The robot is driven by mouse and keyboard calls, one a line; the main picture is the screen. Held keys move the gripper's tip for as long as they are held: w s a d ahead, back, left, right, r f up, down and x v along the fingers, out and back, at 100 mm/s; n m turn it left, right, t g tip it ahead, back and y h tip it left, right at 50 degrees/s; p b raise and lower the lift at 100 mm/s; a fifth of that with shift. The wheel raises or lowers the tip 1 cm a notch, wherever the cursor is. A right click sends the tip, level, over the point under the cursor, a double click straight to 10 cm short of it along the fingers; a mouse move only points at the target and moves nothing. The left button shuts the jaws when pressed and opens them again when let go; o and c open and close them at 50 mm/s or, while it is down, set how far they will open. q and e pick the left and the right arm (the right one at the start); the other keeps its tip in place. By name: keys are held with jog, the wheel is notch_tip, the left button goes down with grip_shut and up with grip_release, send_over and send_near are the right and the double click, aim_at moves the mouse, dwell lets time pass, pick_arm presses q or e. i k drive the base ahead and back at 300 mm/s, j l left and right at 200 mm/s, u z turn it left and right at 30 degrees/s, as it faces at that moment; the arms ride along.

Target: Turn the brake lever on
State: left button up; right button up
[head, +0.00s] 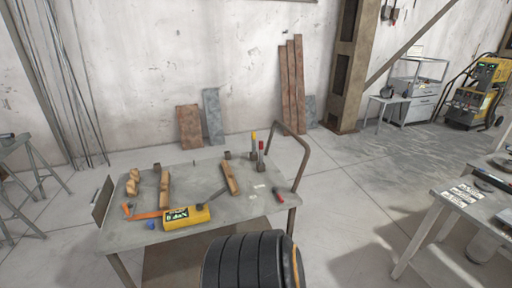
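I cannot make out a brake lever for certain in the head view. A yellow-handled upright piece (253,141) and a red-handled upright piece (262,148) stand at the back right of the grey metal table (140,232). They are too small to tell what they are. Neither of my grippers is in view.
A yellow box with a dark display (186,217), wooden blocks (164,188) and small tools lie on the table. A bent tube handle (304,150) rises at its right end. Another table (425,228) stands at right. Floor (350,185) between them is clear.

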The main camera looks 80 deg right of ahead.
aim_at(274, 189)
jog(key=z, duration=2.95)
